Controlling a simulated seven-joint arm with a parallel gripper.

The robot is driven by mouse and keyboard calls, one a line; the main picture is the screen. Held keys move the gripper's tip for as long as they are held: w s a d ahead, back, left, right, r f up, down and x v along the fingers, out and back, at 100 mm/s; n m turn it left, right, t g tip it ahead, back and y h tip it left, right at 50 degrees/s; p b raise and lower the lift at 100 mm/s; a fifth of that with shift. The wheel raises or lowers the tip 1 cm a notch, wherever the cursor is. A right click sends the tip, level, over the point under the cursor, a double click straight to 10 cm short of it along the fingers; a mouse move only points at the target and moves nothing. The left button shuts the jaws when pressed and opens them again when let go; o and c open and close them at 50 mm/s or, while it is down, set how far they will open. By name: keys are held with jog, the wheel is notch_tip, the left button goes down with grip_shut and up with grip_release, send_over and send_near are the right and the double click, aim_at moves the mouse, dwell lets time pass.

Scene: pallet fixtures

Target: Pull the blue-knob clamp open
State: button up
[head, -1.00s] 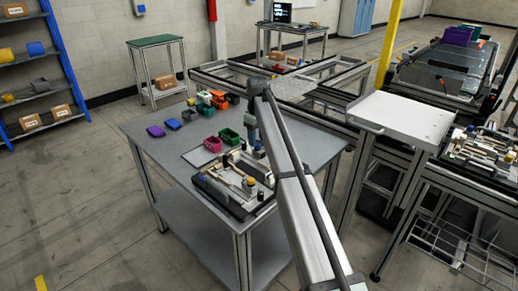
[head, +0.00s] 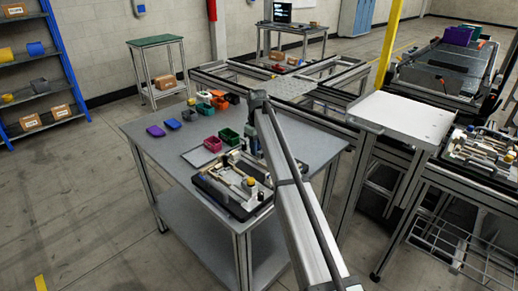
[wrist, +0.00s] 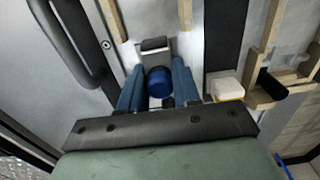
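The blue knob (wrist: 159,82) of the clamp shows in the wrist view, with a grey metal clamp part (wrist: 154,45) just beyond it. My gripper (wrist: 158,84) has its two blue fingers on either side of the knob. Narrow gaps show between fingers and knob, so it looks open around it. In the head view my gripper (head: 254,146) is low at the far right side of the fixture pallet (head: 222,199) on the grey table. The blue knob cannot be made out there, as my arm hides part of that side.
A black handle (wrist: 66,40) lies left in the wrist view. The table's left front (head: 165,160) is clear.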

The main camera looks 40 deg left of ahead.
jog(key=c, duration=0.4)
jog(key=shift+a, duration=0.1)
jog(key=shift+a, duration=1.45)
jog(key=o, duration=0.8)
jog(key=shift+d, duration=0.1)
jog(key=shift+o, duration=0.2)
jog(key=shift+r, duration=0.15)
